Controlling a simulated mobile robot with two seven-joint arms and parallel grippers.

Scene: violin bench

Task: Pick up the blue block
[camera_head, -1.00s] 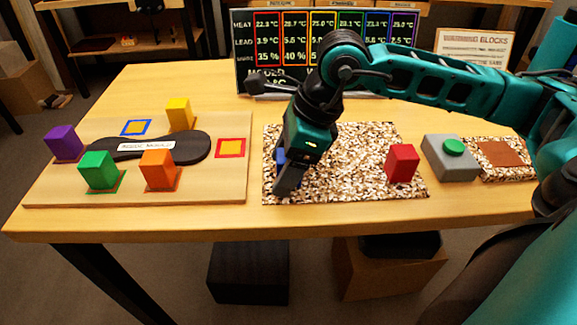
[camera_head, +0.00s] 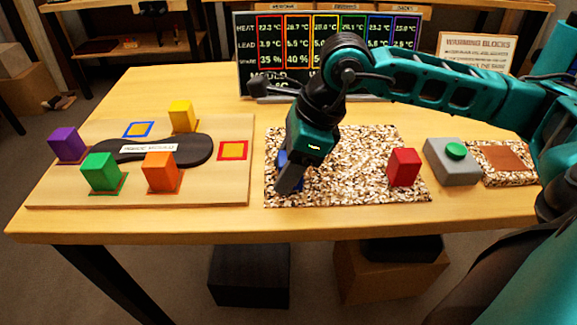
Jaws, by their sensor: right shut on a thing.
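The blue block (camera_head: 282,157) is mostly hidden behind my right gripper, at the left part of the speckled mat (camera_head: 345,185). Only a narrow blue strip of it shows at the gripper's left side. My right gripper (camera_head: 287,182) points down over the mat and is shut on the blue block. I cannot tell whether the block touches the mat. My left gripper is not in view.
A red block (camera_head: 403,167) stands on the mat's right part. A grey box with a green button (camera_head: 454,150) is further right. The left board (camera_head: 100,195) holds purple, green, orange and yellow blocks around a dark mould. A display (camera_head: 258,85) stands behind.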

